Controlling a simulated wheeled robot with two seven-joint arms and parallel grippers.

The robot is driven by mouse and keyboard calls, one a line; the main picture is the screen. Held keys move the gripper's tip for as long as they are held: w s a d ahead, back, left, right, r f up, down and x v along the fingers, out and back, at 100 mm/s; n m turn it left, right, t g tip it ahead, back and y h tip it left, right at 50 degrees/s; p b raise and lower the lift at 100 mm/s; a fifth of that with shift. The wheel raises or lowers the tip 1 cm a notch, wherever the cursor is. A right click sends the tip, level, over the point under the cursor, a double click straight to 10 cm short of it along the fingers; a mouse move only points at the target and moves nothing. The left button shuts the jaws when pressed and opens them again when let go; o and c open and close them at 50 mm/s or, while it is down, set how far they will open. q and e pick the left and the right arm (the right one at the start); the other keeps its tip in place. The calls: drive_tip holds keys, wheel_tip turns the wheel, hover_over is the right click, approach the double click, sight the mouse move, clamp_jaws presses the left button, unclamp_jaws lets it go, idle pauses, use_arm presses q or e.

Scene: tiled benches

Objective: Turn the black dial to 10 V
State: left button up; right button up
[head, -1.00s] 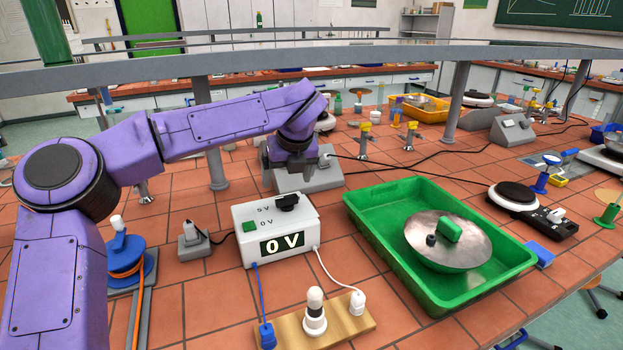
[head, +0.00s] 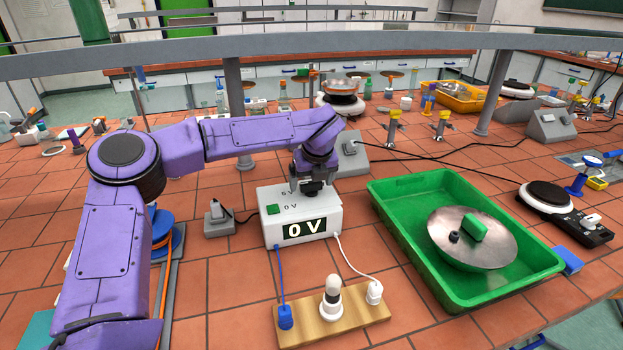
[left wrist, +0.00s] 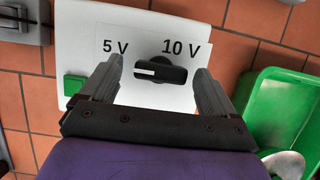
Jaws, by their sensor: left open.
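The white box (head: 325,215) shows "0 V" on its display (head: 304,228) and has a green button (head: 273,209). The black dial (left wrist: 160,72) is on its top face, with the labels "5 V" to its left and "10 V" above and to its right in the left wrist view. The dial's bar lies nearly level there, its white mark at the left end. My left gripper (head: 312,189) is over the box; in the left wrist view its open fingers (left wrist: 159,68) stand either side of the dial, with visible gaps. My right gripper is not in view.
A green tray (head: 400,215) with a metal dish (head: 445,225) stands right of the box. A wooden board (head: 350,320) with a lamp, wired to the box, lies in front. A grey plug socket (head: 218,220) is at left. A grey rail (head: 260,52) crosses behind.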

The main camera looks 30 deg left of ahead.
use_arm(q)
drive_tip(key=shift+s, duration=0.1)
drive_tip(key=shift+c, duration=0.9)
drive_tip(key=shift+f, duration=0.1)
drive_tip(key=c, duration=0.9)
